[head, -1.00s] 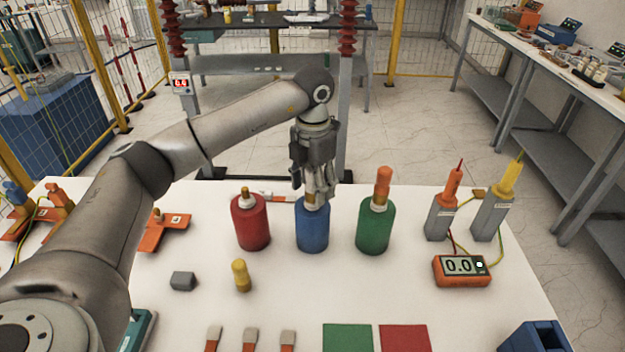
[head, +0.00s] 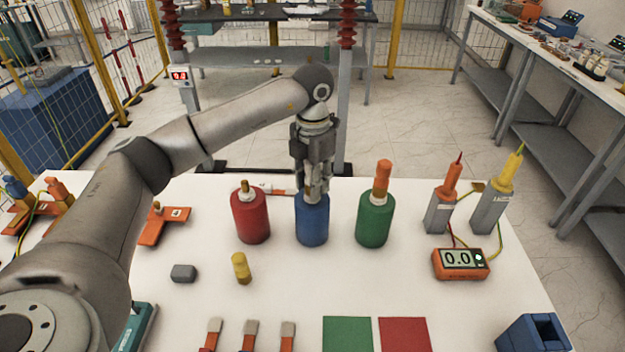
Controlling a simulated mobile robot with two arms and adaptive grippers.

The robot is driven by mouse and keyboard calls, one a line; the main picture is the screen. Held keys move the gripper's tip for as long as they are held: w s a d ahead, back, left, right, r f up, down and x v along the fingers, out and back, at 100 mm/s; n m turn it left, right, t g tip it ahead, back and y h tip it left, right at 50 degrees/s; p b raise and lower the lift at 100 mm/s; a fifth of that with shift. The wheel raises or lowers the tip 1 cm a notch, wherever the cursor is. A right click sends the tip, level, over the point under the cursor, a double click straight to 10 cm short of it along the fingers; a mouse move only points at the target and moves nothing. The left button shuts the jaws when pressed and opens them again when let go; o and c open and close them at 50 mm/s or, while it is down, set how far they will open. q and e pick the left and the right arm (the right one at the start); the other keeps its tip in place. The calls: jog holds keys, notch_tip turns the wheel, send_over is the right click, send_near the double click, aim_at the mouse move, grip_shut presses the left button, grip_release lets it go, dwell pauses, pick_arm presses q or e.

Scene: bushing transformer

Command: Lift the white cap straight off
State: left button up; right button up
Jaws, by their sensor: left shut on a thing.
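A blue cylinder (head: 312,224) stands upright on the white table, between a red cylinder (head: 250,219) and a green cylinder (head: 375,222). My left gripper (head: 313,193) points down over the blue cylinder, its fingers shut around the small piece at the top. A little white and brass colour shows between the fingers; the white cap there is mostly hidden. I cannot see a gap between that piece and the blue cylinder. The red cylinder has a white collar with a brass tip, and the green one a white collar with an orange top. My right gripper is out of view.
A yellow peg (head: 241,268) and a grey block (head: 183,273) lie in front. An orange meter (head: 461,263) and two grey blocks with probes stand right. Green (head: 347,335) and red (head: 405,335) squares lie at the front. Free table surrounds the front middle.

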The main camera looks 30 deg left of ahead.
pick_arm(q)
jog(key=shift+r+b, duration=0.4)
jog(key=shift+r, duration=0.05)
notch_tip(320, 180, up, 2)
jog(key=shift+d+r+b, duration=0.1)
jog(key=shift+r+b, duration=0.05)
jog(key=shift+b, duration=0.6)
jog(key=s+d+r+b, duration=0.3)
jog(key=s+d+r, duration=0.5)
jog(key=s+r, duration=0.25)
notch_tip(320, 180, up, 6)
jog(key=p, duration=0.6)
jog(key=shift+s+r+p, duration=0.15)
jog(key=shift+s+p, duration=0.2)
jog(key=shift+s, duration=0.1)
